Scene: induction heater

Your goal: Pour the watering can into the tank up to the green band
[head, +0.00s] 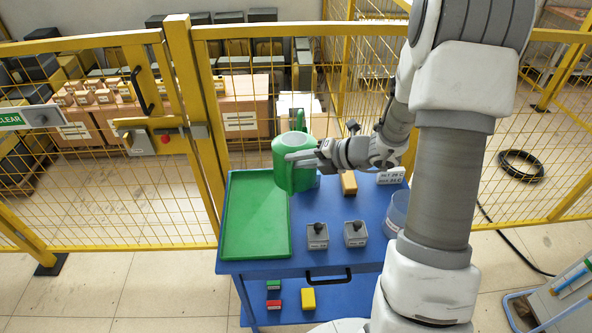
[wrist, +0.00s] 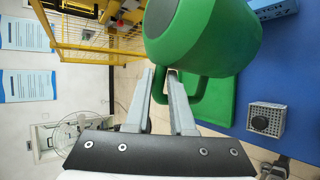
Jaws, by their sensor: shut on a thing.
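The green watering can (head: 283,176) is up above the back of the blue table, over the right edge of the green tray. It looks roughly upright. My gripper (head: 303,160) is shut on its handle. In the wrist view the can (wrist: 205,35) fills the top middle, and its handle loop (wrist: 185,97) passes between the fingers of my gripper (wrist: 167,82). A bluish see-through vessel (head: 396,211), perhaps the tank, stands at the table's right edge, partly hidden by my arm. I cannot make out a green band or a water level.
The blue table (head: 335,258) carries the empty green tray (head: 256,225), two grey boxes with black knobs (head: 317,236) (head: 355,233), a yellow-brown block (head: 349,183) and a display sign (head: 391,176). A yellow mesh fence (head: 205,120) stands close behind.

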